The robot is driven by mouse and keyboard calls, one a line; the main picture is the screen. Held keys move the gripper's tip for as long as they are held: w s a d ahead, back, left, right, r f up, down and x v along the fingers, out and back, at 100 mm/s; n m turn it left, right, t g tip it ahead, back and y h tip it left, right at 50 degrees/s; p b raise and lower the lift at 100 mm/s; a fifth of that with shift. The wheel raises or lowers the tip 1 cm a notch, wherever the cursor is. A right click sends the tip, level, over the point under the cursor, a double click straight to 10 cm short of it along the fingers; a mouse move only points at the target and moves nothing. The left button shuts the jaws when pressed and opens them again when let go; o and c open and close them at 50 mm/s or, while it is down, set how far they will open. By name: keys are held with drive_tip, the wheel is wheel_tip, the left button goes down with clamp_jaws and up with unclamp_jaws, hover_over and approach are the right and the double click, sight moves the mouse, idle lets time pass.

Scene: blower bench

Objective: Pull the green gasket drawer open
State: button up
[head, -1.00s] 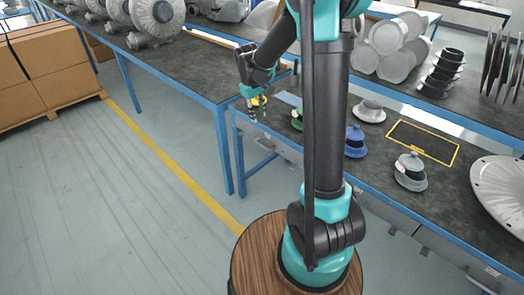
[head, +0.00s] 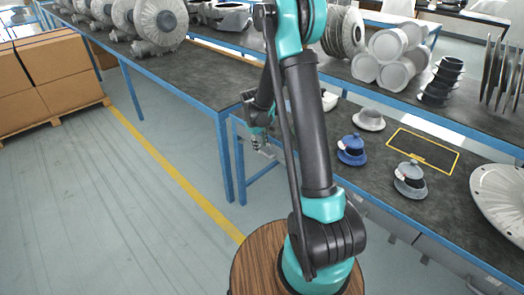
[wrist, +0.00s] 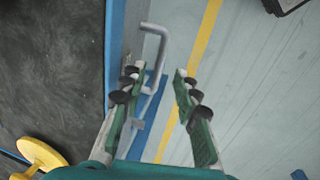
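A grey bent bar handle (wrist: 156,50) stands out from a grey front (wrist: 133,35) beside the blue bench edge in the wrist view. My gripper (wrist: 156,76) is open, with green-backed fingers and dark pads on either side of the view. The handle's lower end lies in the gap between the fingers, nearer the left one; I cannot tell whether they touch. In the head view my gripper (head: 262,146) is low at the bench's front edge, partly behind my arm. No green marking on the drawer is visible, and most of its front is hidden.
The dark bench top (head: 374,182) holds a blue flanged part (head: 351,150), a grey one (head: 409,180) and a pale one (head: 369,119). A yellow round part (wrist: 40,154) is at the wrist view's lower left. Open floor (head: 170,230) lies in front.

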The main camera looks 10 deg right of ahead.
sight(262, 149)
drive_tip(key=shift+w+d+f, duration=0.1)
drive_tip(key=shift+d+f, duration=0.05)
drive_tip(key=shift+f, duration=0.75)
drive_tip(key=shift+w+d+f, duration=0.1)
drive_tip(key=shift+d+f, duration=0.05)
drive_tip(key=shift+f, duration=0.7)
clamp_jaws()
